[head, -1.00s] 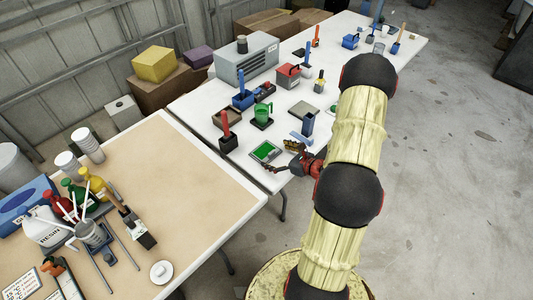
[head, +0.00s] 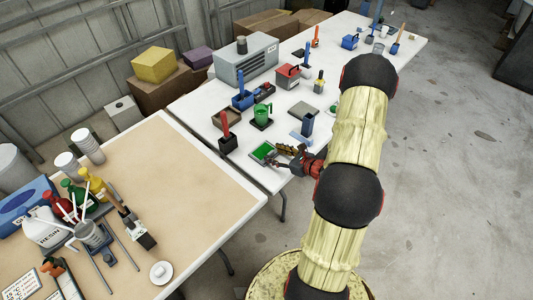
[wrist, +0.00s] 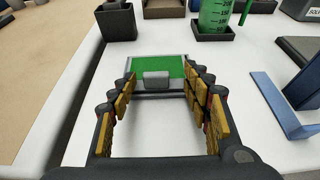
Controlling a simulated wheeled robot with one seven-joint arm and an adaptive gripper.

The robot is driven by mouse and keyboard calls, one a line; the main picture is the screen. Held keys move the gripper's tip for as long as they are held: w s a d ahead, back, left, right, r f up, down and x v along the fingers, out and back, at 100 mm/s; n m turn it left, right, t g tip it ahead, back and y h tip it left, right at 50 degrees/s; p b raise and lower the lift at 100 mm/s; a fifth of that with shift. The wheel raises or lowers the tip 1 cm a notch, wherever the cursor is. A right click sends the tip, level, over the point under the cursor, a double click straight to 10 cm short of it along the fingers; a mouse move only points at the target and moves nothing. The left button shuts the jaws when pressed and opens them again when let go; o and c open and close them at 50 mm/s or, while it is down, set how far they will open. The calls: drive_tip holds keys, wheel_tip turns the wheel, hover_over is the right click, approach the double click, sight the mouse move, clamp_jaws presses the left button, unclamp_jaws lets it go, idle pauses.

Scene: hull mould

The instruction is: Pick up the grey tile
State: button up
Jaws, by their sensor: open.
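A small grey tile (wrist: 157,79) shows in the wrist view, at the near edge of a green pad in a grey frame (wrist: 171,62). I cannot tell whether it stands upright or leans there. The green pad also shows in the head view (head: 262,152), at the near edge of the white table; the tile is too small to make out there. My gripper (wrist: 159,80) is open, with its gold-padded fingers on either side of the tile and apart from it. In the head view my gripper (head: 281,157) is low beside the pad.
A black holder (wrist: 116,22) stands left beyond the pad, with a green cup (wrist: 214,16) behind. A blue angled piece (wrist: 281,105) lies to the right. The white table (head: 205,130) carries several more items farther back. A tan-topped table (head: 180,185) adjoins at left.

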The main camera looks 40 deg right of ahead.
drive_tip(key=shift+a+f, duration=0.1)
drive_tip(key=shift+a, duration=0.25)
drive_tip(key=c, duration=0.9)
drive_tip(key=shift+c, duration=0.4)
